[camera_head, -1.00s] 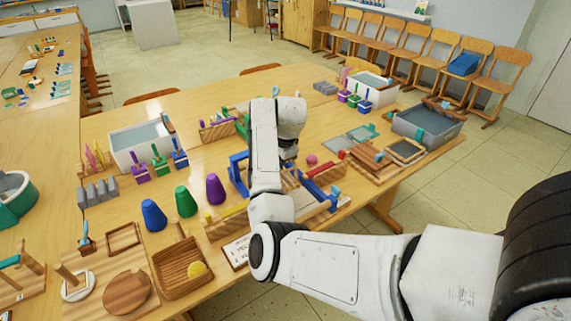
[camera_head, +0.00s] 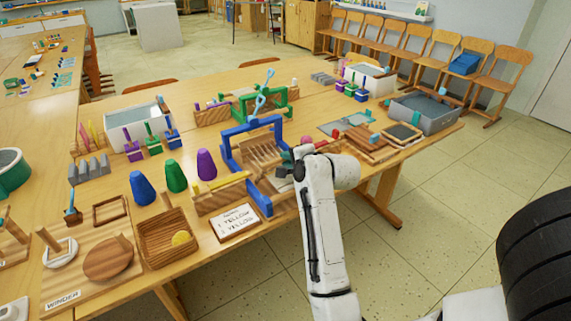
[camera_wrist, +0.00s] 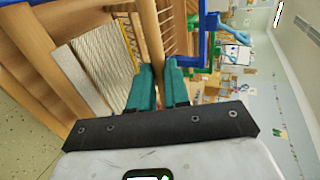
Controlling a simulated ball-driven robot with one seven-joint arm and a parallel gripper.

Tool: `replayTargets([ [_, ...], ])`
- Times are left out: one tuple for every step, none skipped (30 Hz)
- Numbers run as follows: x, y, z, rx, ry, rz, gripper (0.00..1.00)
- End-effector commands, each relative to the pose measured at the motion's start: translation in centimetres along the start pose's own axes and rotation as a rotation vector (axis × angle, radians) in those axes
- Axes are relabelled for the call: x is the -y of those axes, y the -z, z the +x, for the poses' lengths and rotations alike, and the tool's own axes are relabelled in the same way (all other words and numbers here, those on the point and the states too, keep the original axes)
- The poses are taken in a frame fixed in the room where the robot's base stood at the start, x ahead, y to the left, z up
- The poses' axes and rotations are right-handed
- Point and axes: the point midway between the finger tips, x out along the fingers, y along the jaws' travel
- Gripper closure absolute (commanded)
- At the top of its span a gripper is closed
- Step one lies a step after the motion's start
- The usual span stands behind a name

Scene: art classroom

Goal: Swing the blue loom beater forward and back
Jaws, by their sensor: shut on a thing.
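The blue loom (camera_head: 228,150) stands near the front edge of the table, with its blue upright frame. Its slatted wooden beater (camera_head: 262,155) shows inside the frame, partly hidden by my arm at the right. My gripper (camera_head: 296,168) is low at the loom's right front side. In the wrist view the teal fingers (camera_wrist: 158,85) are closed around a wooden bar (camera_wrist: 150,30), with slats beside it, which looks like the beater's bar. Pale warp threads (camera_wrist: 103,60) lie left of the bar, and a blue post (camera_wrist: 204,40) stands to the right.
A green loom (camera_head: 262,103) stands behind the blue one. A lettered card (camera_head: 234,222) and a wooden basket (camera_head: 168,240) are in front and left. Wooden frames (camera_head: 370,147) and a grey tub (camera_head: 425,115) lie right. The floor right of the table is clear.

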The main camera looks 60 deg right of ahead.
Motion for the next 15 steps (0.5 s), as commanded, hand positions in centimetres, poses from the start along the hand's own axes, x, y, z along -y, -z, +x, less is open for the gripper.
replayTargets([
  [-0.81, -0.07, 0.07, 0.001, 0.020, -0.003, 1.00],
  [-0.93, -0.05, -0.01, 0.001, 0.030, -0.004, 1.00],
  [-1.02, -0.03, -0.12, 0.000, 0.044, -0.003, 1.00],
  [-1.11, -0.03, -0.20, 0.000, 0.052, -0.002, 1.00],
  [-1.19, -0.04, -0.27, 0.001, 0.060, -0.002, 1.00],
  [-1.24, -0.04, -0.34, 0.001, 0.070, -0.001, 1.00],
  [-1.28, -0.05, -0.38, 0.001, 0.077, -0.001, 1.00],
  [-1.32, -0.05, -0.42, 0.001, 0.082, -0.001, 1.00],
  [-1.38, -0.05, -0.48, 0.001, 0.087, -0.001, 1.00],
  [-1.40, -0.04, -0.52, 0.001, 0.091, -0.001, 1.00],
  [-1.41, -0.03, -0.55, 0.000, 0.094, -0.001, 1.00],
  [-1.40, -0.03, -0.60, 0.000, 0.098, -0.001, 1.00],
  [-1.40, -0.02, -0.62, 0.000, 0.100, -0.001, 1.00],
  [-1.40, -0.02, -0.64, 0.000, 0.102, -0.001, 1.00],
  [-1.40, -0.01, -0.65, 0.000, 0.103, -0.001, 1.00],
])
